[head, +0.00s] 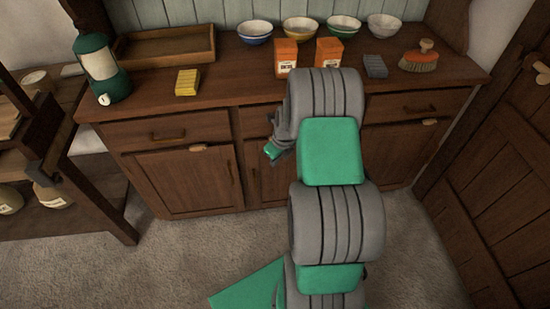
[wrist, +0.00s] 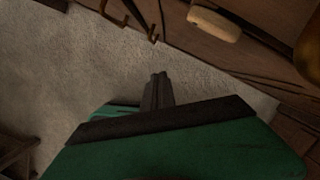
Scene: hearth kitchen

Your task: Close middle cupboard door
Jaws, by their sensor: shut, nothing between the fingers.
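The middle cupboard door (head: 262,182) is in the lower front of the brown wooden dresser. My arm hides most of it, and only a strip at its left shows in the head view. I cannot tell whether it is fully closed or slightly ajar. My gripper (head: 270,152) is in front of the dresser near the top of this door, partly hidden by my arm. In the wrist view my gripper's fingers (wrist: 157,82) are together and empty, with pale carpet behind them. A pale wooden latch (wrist: 213,23) shows beyond them on dark wood.
The left cupboard door (head: 185,182) looks shut, with a drawer (head: 168,130) above. Bowls, orange boxes (head: 286,58), a yellow sponge (head: 187,82), a brush (head: 418,60) and a green lantern (head: 100,68) stand on top. A plank door (head: 500,170) is at right. Carpet at front left is clear.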

